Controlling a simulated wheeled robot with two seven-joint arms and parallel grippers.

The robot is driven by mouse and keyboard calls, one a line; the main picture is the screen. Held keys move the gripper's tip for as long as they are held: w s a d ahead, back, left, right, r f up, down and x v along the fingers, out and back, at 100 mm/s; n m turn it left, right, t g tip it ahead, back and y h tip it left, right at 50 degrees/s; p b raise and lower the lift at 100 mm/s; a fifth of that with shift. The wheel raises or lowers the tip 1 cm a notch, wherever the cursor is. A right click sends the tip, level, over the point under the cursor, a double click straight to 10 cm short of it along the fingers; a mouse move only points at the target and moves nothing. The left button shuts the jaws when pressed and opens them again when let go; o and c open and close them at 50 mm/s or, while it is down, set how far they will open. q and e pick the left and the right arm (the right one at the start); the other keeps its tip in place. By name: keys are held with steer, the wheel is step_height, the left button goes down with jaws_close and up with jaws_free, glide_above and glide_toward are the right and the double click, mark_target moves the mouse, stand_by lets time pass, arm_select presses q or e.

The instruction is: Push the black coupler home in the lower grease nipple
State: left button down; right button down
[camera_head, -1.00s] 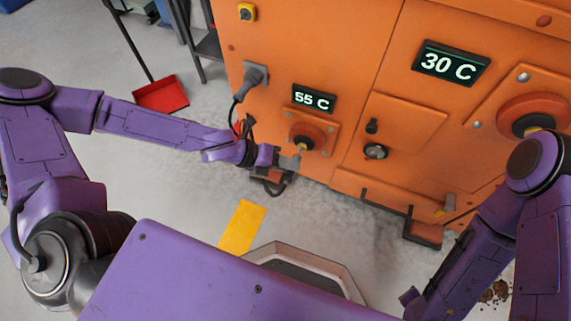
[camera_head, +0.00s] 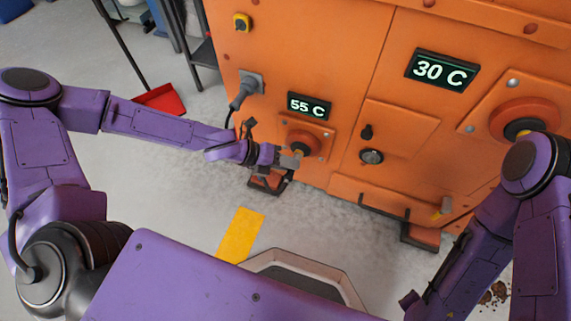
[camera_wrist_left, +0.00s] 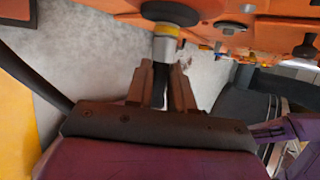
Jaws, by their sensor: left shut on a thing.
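The orange housing (camera_head: 300,60) carries a red round hub (camera_head: 303,141) below the "55 C" display (camera_head: 309,106). A short fitting with a yellow band sticks out of this hub; in the left wrist view it is a pale cylinder (camera_wrist_left: 165,48). My left gripper (camera_head: 289,159) is right at this fitting. In the left wrist view its fingers (camera_wrist_left: 160,88) are shut on a dark piece, seemingly the black coupler (camera_wrist_left: 159,94), directly below the fitting and in line with it. I cannot tell how far it is seated. My right gripper is out of view; only its arm shows.
A second, larger red hub (camera_head: 520,118) is on the right, near the "30 C" display (camera_head: 441,69). A grey plug with a cable (camera_head: 244,90) sits left of the lower display. Dark brackets (camera_head: 385,208) stick out low on the housing.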

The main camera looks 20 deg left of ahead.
arm_select(q)
steer(key=c, duration=0.9)
jaws_free()
steer(key=p+v, duration=0.9)
steer(key=v, duration=0.1)
steer(key=shift+a+p, duration=0.25)
steer(key=shift+p, duration=0.15)
steer(key=shift+s, duration=0.1)
